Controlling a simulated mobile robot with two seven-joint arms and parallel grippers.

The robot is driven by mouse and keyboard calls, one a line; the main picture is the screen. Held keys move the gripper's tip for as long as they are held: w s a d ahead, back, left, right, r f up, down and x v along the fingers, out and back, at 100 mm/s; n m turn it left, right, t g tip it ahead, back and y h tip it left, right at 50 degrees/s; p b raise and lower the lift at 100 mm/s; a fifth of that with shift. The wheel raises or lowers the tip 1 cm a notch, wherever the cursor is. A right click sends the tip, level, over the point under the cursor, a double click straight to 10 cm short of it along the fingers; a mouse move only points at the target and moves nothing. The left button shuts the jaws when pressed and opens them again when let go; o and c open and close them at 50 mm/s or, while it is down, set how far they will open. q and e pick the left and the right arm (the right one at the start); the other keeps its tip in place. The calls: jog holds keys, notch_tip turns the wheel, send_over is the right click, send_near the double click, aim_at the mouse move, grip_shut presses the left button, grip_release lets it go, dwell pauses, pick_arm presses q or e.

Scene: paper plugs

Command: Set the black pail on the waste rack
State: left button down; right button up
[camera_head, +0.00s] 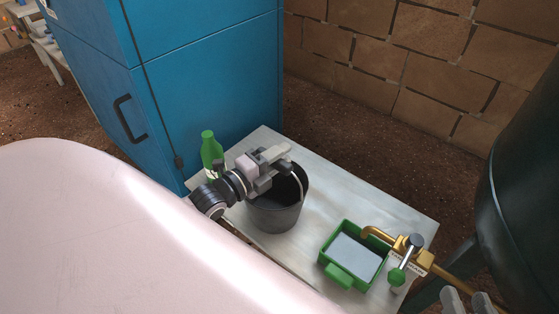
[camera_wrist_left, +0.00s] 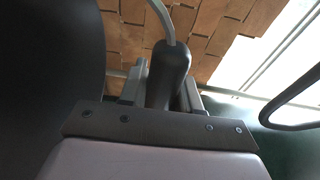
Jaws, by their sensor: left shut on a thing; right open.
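The black pail (camera_head: 275,215) is at the pale tabletop (camera_head: 312,190); I cannot tell whether its base touches the top. My left gripper (camera_head: 276,163) is above the pail's rim, shut on its handle. In the left wrist view the handle's dark grip (camera_wrist_left: 168,75) sits between the fingers, with the grey wire bail (camera_wrist_left: 163,18) rising from it. My right gripper (camera_head: 467,302) shows only as grey fingers at the bottom right edge, apart and empty. No other surface clearly shows as the waste rack.
A green bottle (camera_head: 211,151) stands left of the pail. A green tray (camera_head: 339,276) with a grey inside lies to the right, beside a brass tap (camera_head: 410,252). A blue cabinet (camera_head: 215,75) stands behind, and a dark tank (camera_head: 520,180) stands at right.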

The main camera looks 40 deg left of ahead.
pick_arm(q)
jog(key=shift+r, duration=0.1)
jog(key=c, duration=0.8)
grip_release()
jog(key=shift+f, duration=0.2)
